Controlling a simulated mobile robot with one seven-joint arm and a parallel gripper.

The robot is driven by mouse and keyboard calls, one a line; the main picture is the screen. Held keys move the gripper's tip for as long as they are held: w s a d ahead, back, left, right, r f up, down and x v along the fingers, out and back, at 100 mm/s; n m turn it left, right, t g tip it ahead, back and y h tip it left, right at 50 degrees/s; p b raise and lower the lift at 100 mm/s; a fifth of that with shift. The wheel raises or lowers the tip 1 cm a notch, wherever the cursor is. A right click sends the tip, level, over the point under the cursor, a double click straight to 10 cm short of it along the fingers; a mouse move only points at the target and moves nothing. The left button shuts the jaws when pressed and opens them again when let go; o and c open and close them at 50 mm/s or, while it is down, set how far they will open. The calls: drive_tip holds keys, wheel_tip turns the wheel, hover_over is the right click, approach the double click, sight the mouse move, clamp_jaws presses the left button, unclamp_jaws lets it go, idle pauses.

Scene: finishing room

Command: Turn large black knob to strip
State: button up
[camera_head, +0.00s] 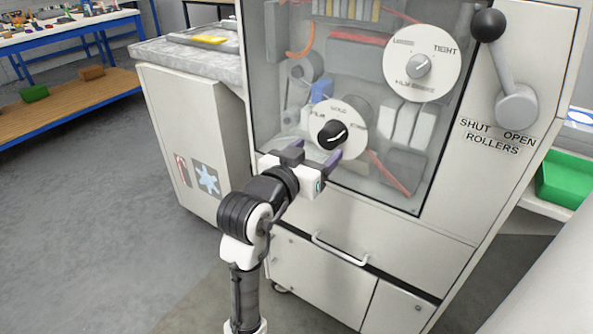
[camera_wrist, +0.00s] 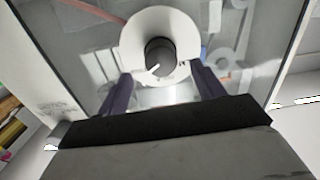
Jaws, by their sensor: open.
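The large black knob (camera_head: 332,135) sits at the centre of a round white dial on the machine's clear front panel. The dial (camera_head: 349,118) carries the words "FILM", "HOLD" and a partly hidden word at the right that I cannot read fully. A white pointer line on the knob points to the upper right in the head view. My gripper (camera_head: 314,157) is open and empty, just below and in front of the knob. In the wrist view the knob (camera_wrist: 160,56) lies beyond and between the two dark fingertips (camera_wrist: 161,85), apart from both.
A smaller grey knob (camera_head: 418,66) on a "LOOSE/TIGHT" dial is at the upper right. A lever with a black ball (camera_head: 488,25) stands beside it, above "SHUT OPEN ROLLERS". A drawer handle (camera_head: 340,249) is below. A green bin (camera_head: 565,181) is at the far right.

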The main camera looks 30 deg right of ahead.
drive_tip(key=b+v, duration=0.7)
drive_tip(key=b, duration=0.3)
drive_tip(key=shift+s+a, duration=0.2)
drive_tip(key=shift+a, duration=0.15)
